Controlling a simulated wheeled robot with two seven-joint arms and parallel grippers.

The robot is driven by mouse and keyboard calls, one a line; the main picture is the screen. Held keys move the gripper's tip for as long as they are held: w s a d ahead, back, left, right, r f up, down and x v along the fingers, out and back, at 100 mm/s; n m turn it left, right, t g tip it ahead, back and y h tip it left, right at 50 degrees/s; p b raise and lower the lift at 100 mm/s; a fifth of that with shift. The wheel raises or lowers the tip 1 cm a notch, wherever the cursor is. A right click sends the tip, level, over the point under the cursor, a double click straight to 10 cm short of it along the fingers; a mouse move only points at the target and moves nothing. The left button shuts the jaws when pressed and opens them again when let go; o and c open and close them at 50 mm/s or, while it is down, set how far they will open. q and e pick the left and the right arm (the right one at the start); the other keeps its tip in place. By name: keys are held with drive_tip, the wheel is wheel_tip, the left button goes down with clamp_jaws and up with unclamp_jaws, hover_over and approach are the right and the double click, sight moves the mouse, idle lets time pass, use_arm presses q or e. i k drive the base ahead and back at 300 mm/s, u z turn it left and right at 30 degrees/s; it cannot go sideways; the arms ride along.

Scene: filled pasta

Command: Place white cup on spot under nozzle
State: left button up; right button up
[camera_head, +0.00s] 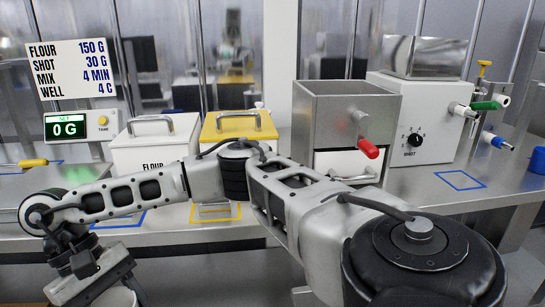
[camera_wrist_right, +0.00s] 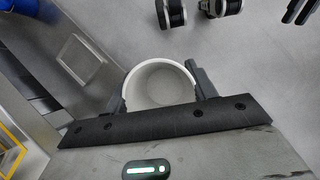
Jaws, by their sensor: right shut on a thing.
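My right gripper (camera_wrist_right: 160,88) is shut on the white cup (camera_wrist_right: 161,70), with one finger on each side of its rim. My left gripper is not in view.
A white flour bin (camera_head: 152,147), a yellow-lidded bin (camera_head: 238,125) and a steel box with a red handle (camera_head: 345,110) stand along the counter behind my arm. A scale display (camera_head: 67,125) reads 0 G. The counter around the blue square is clear.

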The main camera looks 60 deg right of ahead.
sight(459, 179)
drive_tip(key=u, duration=0.8)
drive_tip(key=k, duration=1.55)
drive_tip(key=z, duration=2.15)
